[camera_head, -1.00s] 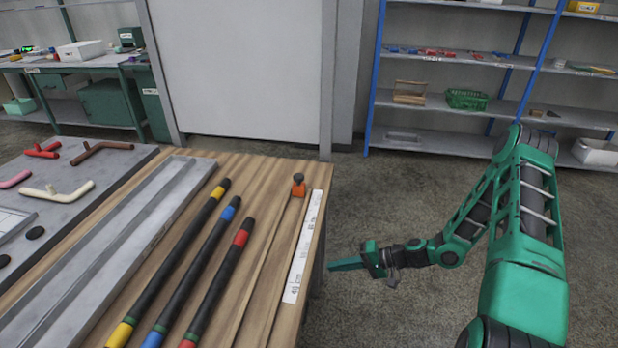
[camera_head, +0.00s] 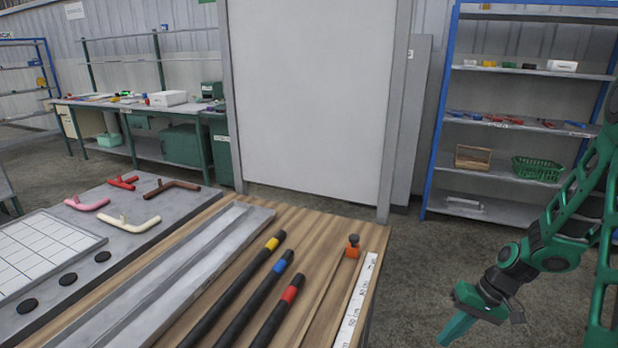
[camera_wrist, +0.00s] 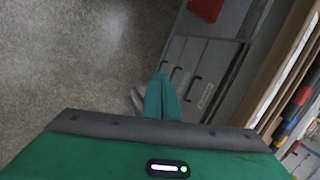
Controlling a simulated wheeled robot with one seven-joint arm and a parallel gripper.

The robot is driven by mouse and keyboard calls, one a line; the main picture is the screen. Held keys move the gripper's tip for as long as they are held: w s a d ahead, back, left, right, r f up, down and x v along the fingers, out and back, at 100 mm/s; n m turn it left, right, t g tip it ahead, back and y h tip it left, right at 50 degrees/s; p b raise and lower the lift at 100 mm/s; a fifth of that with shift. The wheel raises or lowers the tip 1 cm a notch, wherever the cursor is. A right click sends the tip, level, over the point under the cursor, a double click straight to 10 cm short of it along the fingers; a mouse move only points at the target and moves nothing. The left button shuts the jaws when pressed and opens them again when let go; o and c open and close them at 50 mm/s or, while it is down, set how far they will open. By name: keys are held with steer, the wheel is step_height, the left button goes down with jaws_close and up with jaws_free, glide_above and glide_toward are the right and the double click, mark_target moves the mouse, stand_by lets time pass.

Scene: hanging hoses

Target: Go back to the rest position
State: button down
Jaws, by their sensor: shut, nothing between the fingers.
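My gripper (camera_head: 457,327) is at the lower right of the head view, beside the right edge of the workbench (camera_head: 330,232) and over the floor. Its green fingers are together and hold nothing. In the wrist view the closed fingers (camera_wrist: 162,95) point over the floor, with grey drawers (camera_wrist: 200,75) under the bench just beyond to the right. My green arm bends down to it from the right edge of the head view.
On the bench lie three black hoses with yellow (camera_head: 272,243), blue (camera_head: 281,265) and red (camera_head: 290,294) bands, a grey channel (camera_head: 150,285) and a white ruler (camera_head: 358,300). A blue-framed shelf (camera_head: 437,130) stands behind. Floor right of the bench (camera_head: 410,260) is clear.

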steer(key=s+d+r+m+h, duration=0.2)
steer(key=s+d+r, duration=0.1)
steer(key=s+r, duration=0.8)
steer(key=s+d+r+m+h, duration=0.2)
steer(key=s+d+r, duration=0.1)
steer(key=s+r, duration=0.8)
steer(key=shift+r+m+h, duration=0.2)
steer(key=shift+m+h, duration=0.2)
steer(key=shift+s+d, duration=0.1)
steer(key=shift+s, duration=0.15)
